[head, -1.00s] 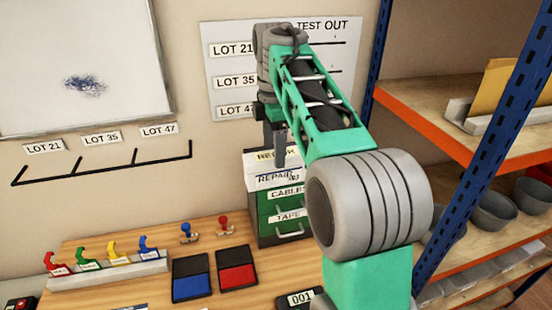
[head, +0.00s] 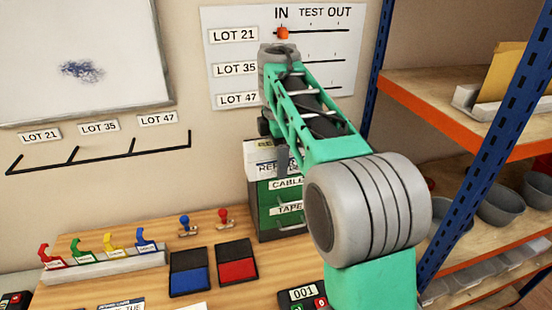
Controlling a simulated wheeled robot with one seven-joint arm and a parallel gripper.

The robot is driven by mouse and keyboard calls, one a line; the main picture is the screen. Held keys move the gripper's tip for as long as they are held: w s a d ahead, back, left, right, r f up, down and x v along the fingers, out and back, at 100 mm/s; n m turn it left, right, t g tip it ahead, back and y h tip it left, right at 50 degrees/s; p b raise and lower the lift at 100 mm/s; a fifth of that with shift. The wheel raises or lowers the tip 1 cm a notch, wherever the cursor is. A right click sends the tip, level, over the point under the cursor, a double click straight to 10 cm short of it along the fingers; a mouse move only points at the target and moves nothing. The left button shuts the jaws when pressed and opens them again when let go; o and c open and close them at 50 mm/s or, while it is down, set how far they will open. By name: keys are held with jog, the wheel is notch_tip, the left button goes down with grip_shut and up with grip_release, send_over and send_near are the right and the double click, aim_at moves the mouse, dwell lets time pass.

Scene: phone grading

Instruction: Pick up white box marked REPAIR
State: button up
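The white box marked REPAIR (head: 259,158) sits on top of the green drawer cabinet (head: 264,204), whose drawers read CABLE and TAPE. Part of its lettering is hidden by my arm. My gripper (head: 283,158) points down at the right part of the box. Only a grey finger shows beside my green forearm, and the other fingertip cannot be made out. I cannot tell whether the finger touches the box or whether the gripper is open.
Right of the cabinet stands a blue-posted shelf (head: 455,205) with grey bowls (head: 497,208). On the wooden bench lie a blue pad (head: 190,272), a red pad (head: 236,263), two small stamps (head: 224,217) and a rack of coloured holders (head: 105,263). A lot chart (head: 232,55) hangs behind.

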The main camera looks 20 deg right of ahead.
grip_shut()
dwell(0.4)
jog(key=shift+r, duration=0.1)
